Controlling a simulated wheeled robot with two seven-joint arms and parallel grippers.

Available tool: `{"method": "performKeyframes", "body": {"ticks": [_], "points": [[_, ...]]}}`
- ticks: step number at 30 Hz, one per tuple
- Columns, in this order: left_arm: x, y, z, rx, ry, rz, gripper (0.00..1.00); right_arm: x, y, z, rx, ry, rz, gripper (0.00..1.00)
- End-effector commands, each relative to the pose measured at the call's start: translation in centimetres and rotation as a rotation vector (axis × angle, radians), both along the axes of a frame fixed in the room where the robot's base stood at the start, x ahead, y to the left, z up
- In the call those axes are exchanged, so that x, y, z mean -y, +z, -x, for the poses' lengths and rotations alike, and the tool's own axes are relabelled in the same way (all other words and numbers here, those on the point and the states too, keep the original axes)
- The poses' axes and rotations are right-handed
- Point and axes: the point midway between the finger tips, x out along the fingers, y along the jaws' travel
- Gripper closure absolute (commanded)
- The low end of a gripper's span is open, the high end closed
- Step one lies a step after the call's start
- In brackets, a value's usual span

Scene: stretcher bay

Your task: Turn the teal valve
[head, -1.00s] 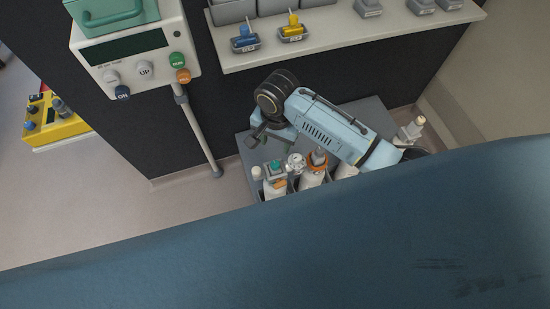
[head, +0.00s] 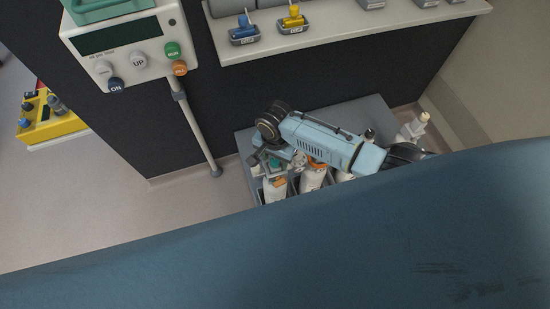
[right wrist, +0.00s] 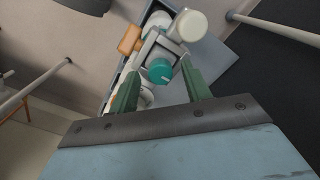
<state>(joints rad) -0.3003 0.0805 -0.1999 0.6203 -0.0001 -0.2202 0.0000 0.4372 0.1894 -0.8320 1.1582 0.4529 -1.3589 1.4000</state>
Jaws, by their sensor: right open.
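The teal valve (head: 275,163) sits on top of a white bottle (head: 275,190) in the grey rack, partly hidden by my right gripper in the head view. My right gripper (right wrist: 159,68) is open, with one green finger on each side of the knob. I cannot tell whether either finger touches it. In the head view my right gripper (head: 266,160) is at the valve, its fingers mostly hidden. My left gripper is not in view.
A bottle with an orange valve (head: 314,164) stands just right of the teal one. A white round cap (right wrist: 189,25) and an orange part (right wrist: 130,40) are close to my fingers.

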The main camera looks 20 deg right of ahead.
Motion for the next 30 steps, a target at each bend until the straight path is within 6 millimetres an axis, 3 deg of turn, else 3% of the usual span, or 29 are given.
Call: {"method": "performKeyframes", "body": {"ticks": [8, 18, 30], "points": [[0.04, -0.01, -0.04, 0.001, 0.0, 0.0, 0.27, -0.04, -0.08, -0.03, 0.001, 0.001, -0.001, 0.52], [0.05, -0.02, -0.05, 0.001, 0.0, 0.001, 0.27, -0.04, -0.08, -0.01, 0.001, 0.0, -0.001, 0.96], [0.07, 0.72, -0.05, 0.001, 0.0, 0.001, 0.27, -0.07, 0.03, 0.04, -0.001, 0.077, -0.001, 0.97]]}}
